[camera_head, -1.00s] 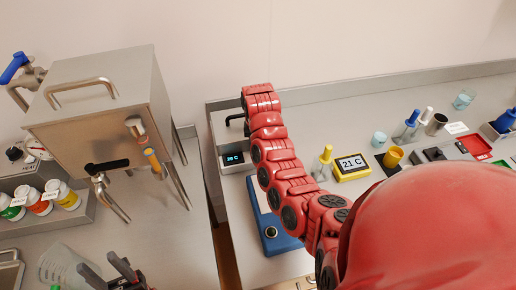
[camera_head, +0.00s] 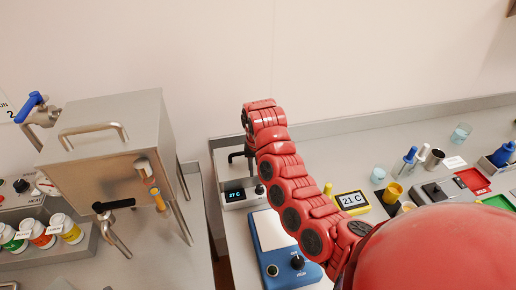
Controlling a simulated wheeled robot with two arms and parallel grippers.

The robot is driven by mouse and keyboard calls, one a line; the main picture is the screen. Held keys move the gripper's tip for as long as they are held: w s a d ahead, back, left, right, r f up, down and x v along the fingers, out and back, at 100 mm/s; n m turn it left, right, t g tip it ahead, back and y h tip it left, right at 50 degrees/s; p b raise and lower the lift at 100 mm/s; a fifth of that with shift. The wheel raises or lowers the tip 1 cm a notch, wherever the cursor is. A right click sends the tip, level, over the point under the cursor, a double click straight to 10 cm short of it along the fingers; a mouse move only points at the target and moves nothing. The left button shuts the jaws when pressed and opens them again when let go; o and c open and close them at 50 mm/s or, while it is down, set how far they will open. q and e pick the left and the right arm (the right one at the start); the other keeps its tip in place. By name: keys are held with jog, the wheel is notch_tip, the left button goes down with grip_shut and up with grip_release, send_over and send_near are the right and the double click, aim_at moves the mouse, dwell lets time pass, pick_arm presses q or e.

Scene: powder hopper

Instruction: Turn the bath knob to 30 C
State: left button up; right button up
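The bath (camera_head: 230,203) is a light box on the right bench. Its dark front display (camera_head: 236,194) has small blue digits that seem to read 27 C. A black knob (camera_head: 260,189) shows at the right of the display, close beside my red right arm. That arm comes in from the lower right and reaches up over the bath. It covers part of the bath. My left gripper is not in view.
A blue hotplate (camera_head: 272,271) with a black knob stands in front of the bath. A yellow-framed display (camera_head: 352,202) reads 21 C. A steel hopper (camera_head: 115,150) stands at left above several bottles. Cups and pipettes stand at right. A gap separates the benches.

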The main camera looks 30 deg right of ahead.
notch_tip(320, 180, up, 9)
dwell(0.3)
jog(key=shift+a, duration=0.1)
dwell(0.4)
